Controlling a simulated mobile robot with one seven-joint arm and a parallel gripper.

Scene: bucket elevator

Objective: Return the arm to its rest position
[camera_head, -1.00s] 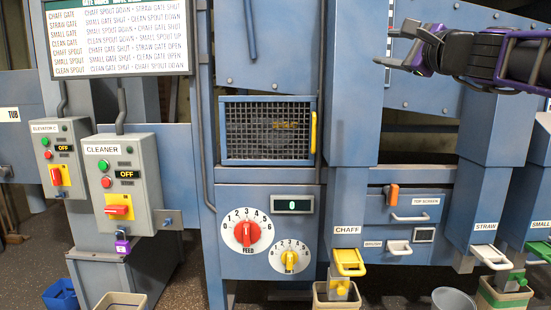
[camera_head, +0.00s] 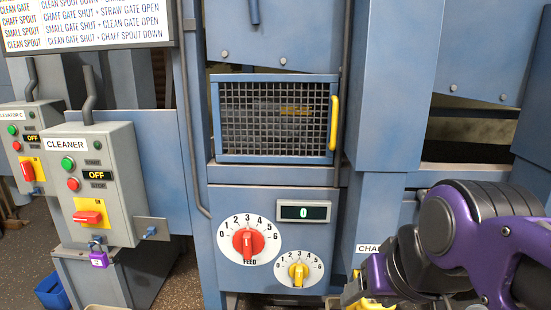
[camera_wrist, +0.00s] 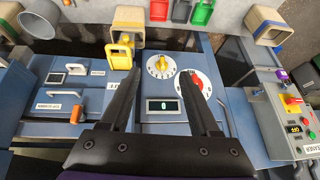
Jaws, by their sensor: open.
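My arm (camera_head: 470,240), purple and black, is at the lower right of the head view, in front of the blue machine. Its fingertips are not clear there. In the wrist view, my gripper (camera_wrist: 160,73) is open, with its two dark fingers apart and nothing between them. The fingers point across the machine's front panel, which appears turned over in that view. The digital display (camera_wrist: 164,106) shows between the fingers, with the yellow small dial (camera_wrist: 161,66) and the red feed dial (camera_wrist: 193,83) beyond.
The yellow chaff handle (camera_wrist: 121,52) shows near the left fingertip in the wrist view. The cleaner box (camera_head: 93,180) reads OFF and has a purple padlock (camera_head: 98,258). A mesh window (camera_head: 274,118) with a yellow handle is above the dials. Several bins stand along the front.

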